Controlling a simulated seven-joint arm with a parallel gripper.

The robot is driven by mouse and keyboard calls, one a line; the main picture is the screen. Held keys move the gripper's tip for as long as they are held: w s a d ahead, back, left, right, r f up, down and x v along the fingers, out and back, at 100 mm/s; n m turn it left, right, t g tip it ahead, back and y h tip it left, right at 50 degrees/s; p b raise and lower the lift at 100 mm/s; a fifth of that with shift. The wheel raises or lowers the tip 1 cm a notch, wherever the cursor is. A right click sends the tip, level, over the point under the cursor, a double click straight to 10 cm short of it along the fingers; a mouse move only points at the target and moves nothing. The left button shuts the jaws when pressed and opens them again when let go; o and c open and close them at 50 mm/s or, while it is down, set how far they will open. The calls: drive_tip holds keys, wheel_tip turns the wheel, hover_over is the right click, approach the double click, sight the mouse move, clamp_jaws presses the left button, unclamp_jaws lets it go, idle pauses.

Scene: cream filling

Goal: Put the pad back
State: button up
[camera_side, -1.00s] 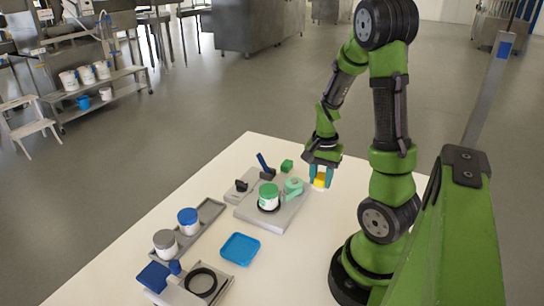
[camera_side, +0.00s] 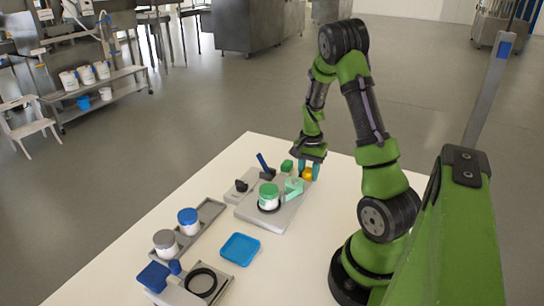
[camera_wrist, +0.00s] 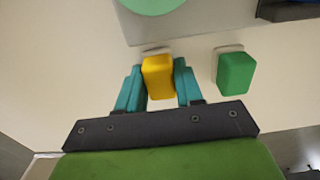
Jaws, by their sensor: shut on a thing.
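A yellow pad (camera_wrist: 158,77) with a pale edge sits between the teal fingers of my gripper (camera_wrist: 159,88) in the wrist view. My gripper (camera_side: 309,173) is shut on the yellow pad (camera_side: 308,175), which is partly hidden by the fingers in the side view. It is close to the table; I cannot tell whether the pad touches it. A similar green pad (camera_wrist: 236,73) with a pale edge lies to the right in the wrist view, apart from my fingers. In the side view the green pad (camera_side: 287,166) is just left of my gripper.
A grey plate (camera_side: 262,220) bears a green-lidded jar (camera_side: 269,196) and a mint-green part (camera_side: 294,186) near my gripper. A dark-blue lever (camera_side: 263,162) stands left of the green pad. A blue tray (camera_side: 240,248) and a grey rack (camera_side: 211,211) with two jars are nearer the camera.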

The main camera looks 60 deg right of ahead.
drive_tip(key=shift+f, duration=0.15)
drive_tip(key=o, duration=1)
